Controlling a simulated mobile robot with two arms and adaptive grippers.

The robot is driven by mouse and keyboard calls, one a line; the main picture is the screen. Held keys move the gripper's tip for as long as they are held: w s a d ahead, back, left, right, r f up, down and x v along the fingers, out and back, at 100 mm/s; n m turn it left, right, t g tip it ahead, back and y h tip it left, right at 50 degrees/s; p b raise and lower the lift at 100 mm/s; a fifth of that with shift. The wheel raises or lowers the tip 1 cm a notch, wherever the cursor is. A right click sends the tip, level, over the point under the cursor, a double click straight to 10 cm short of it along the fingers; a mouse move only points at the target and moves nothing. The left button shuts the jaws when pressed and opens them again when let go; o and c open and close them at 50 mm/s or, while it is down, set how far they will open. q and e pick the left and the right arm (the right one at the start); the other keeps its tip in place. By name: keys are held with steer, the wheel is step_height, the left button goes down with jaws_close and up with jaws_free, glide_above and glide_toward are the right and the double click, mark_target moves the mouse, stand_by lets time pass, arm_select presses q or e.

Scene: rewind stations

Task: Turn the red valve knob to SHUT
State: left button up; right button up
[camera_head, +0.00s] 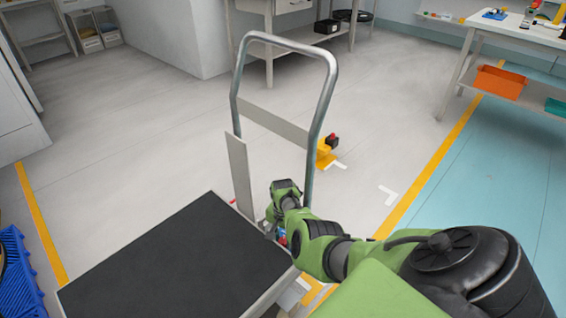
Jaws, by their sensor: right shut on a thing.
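I cannot make out the red valve knob for certain. A small red and blue part (282,237) shows just below my right wrist, too small to name. My right gripper (272,226) is low by the foot of a trolley's handle, at the far right corner of its deck. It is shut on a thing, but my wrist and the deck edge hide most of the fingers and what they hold. My left gripper is not in view.
The trolley has a black deck (180,262) and a tall metal handle (330,90). A yellow floor piece with a dark and red top (326,152) stands behind it. A workbench with an orange bin (500,82) is at the right. Open floor lies left and behind.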

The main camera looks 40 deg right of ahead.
mark_target(283, 240)
steer(key=o, duration=1.1)
steer(key=shift+r, duration=0.1)
step_height(283, 240, up, 12)
steer(key=shift+f, duration=0.1)
stand_by(0.4)
